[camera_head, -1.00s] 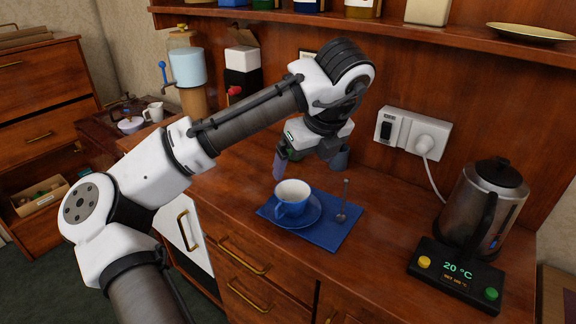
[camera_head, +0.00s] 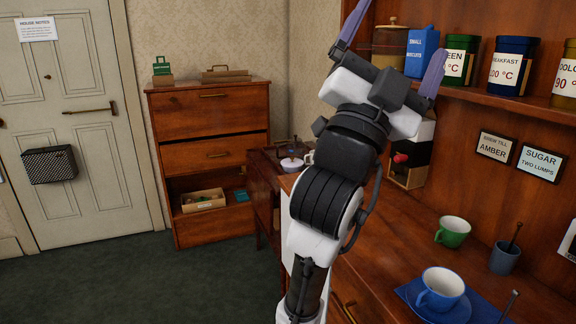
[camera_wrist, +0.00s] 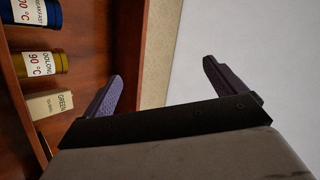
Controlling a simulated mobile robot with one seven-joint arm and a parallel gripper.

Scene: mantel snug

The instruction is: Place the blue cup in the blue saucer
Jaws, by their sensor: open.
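The blue cup (camera_head: 440,288), white inside, stands upright on the blue saucer (camera_head: 458,314) at the lower right of the head view. The saucer lies on a blue mat (camera_head: 488,309) on the wooden counter. My gripper (camera_head: 394,38) is raised high, well above and to the left of the cup and apart from it. Its two purple fingers are spread wide with nothing between them. The wrist view also shows both fingers of my gripper (camera_wrist: 160,88) apart and empty. The cup and saucer are not in the wrist view.
A green cup (camera_head: 453,231) and a grey-blue pot (camera_head: 504,257) with a utensil stand behind the mat. Several canisters stand on the shelf, including a blue box (camera_head: 421,52) close to my gripper. An open-shelved dresser (camera_head: 208,150) stands left. The floor at left is clear.

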